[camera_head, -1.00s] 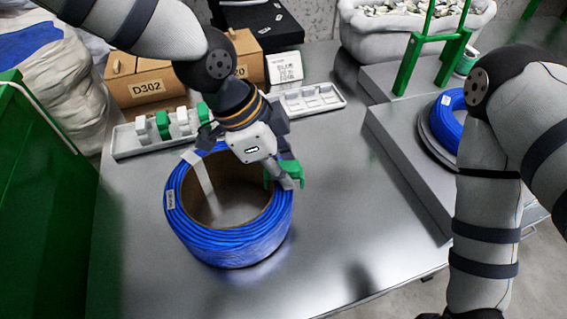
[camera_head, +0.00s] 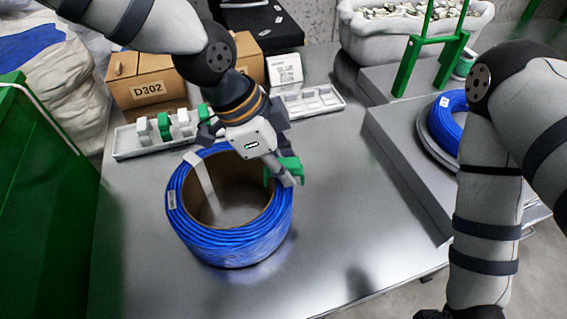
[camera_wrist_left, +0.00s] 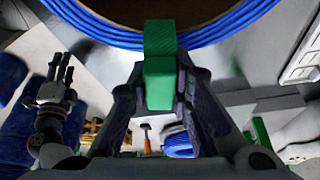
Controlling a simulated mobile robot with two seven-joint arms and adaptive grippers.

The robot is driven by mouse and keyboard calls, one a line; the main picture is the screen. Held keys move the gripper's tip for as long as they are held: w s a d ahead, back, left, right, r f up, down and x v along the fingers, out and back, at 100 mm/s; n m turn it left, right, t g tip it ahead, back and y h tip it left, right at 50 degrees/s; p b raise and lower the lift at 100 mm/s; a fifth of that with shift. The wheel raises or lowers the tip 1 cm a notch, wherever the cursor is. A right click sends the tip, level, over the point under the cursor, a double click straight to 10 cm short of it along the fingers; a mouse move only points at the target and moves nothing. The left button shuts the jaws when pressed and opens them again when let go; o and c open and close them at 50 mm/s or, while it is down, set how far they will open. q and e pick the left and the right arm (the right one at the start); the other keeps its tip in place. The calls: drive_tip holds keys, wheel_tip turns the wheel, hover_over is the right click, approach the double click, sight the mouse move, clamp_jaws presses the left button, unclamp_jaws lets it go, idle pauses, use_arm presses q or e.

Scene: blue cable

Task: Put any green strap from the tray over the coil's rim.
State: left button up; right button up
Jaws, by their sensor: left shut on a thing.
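The blue cable coil (camera_head: 235,248) lies on the metal table, its brown core open upward. My left gripper (camera_head: 288,178) is shut on a green strap (camera_head: 290,165) at the coil's right far rim. One green leg of the strap shows on the inner side of the rim. In the left wrist view the strap (camera_wrist_left: 160,65) stands between the fingers, in front of the blue rim (camera_wrist_left: 220,28); whether it touches the rim I cannot tell. The strap tray (camera_head: 125,143) holds white straps and green straps (camera_head: 163,124). My right gripper (camera_wrist_left: 54,95) is small and dark in the wrist view.
A white band (camera_head: 203,172) crosses the coil's far left rim. An empty-looking white tray (camera_head: 335,101), a cardboard box (camera_head: 145,88) and a small white box (camera_head: 285,70) stand behind. A raised platform (camera_head: 400,150) with another blue coil (camera_head: 447,120) is right. The front table is clear.

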sight(297, 162)
use_arm(q)
drive_tip(key=shift+f, duration=0.4)
idle(0.7)
drive_tip(key=o, duration=1)
drive_tip(key=shift+o, duration=0.2)
drive_tip(key=shift+r, duration=3.55)
